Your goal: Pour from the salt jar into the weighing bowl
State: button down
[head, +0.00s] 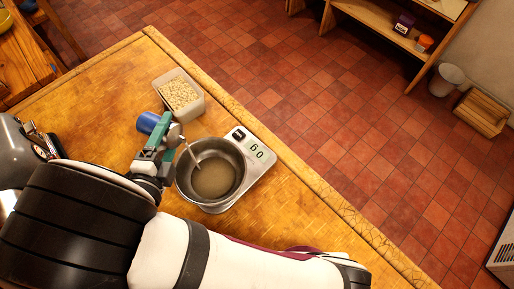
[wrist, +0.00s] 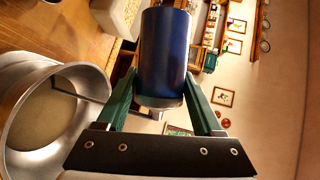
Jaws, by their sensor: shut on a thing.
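The salt jar (head: 148,122), a blue cylinder with a silvery end, is tipped over at the left of the bowl, its silvery end toward the bowl. My gripper (head: 168,140) has green fingers and is shut on the jar. The wrist view shows the blue jar (wrist: 165,50) between the fingers (wrist: 160,98). The steel weighing bowl (head: 238,158) stands on the white scale (head: 262,172), with greyish, pale contents in it. A thin pale streak (head: 193,157) runs from the jar's end into the bowl. The bowl (wrist: 20,90) also shows at left in the wrist view.
A pale tub (head: 190,110) of small beige pieces stands just behind the jar. The wooden table (head: 100,85) is clear at far left. Shelving (head: 390,35) and a bin (head: 446,79) stand beyond on the tiled floor.

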aim_at(146, 121)
jog(key=shift+r+m, duration=0.15)
jog(key=shift+m, duration=0.15)
dwell(1.8)
dwell(2.2)
jog(key=n, duration=0.1)
jog(key=f+n+g+h, duration=0.1)
jog(key=n, duration=0.1)
jog(key=shift+f+n+g+h, duration=0.3)
jog(key=a+n+g+h, duration=0.1)
jog(key=n, duration=0.1)
jog(key=w+a+r+n+h, duration=0.1)
jog(key=n+h, duration=0.1)
jog(key=w+a+r+n+g+h, duration=0.1)
jog(key=a+n, duration=0.1)
jog(key=shift+r+n+g+h, duration=0.25)
jog(key=shift+n+g+h, duration=0.05)
jog(key=shift+h, duration=0.1)
jog(key=shift+w+a+r+n+h, duration=0.1)
jog(key=shift+a+r+n+h, duration=0.15)
jog(key=shift+n+h, duration=0.25)
dwell(0.9)
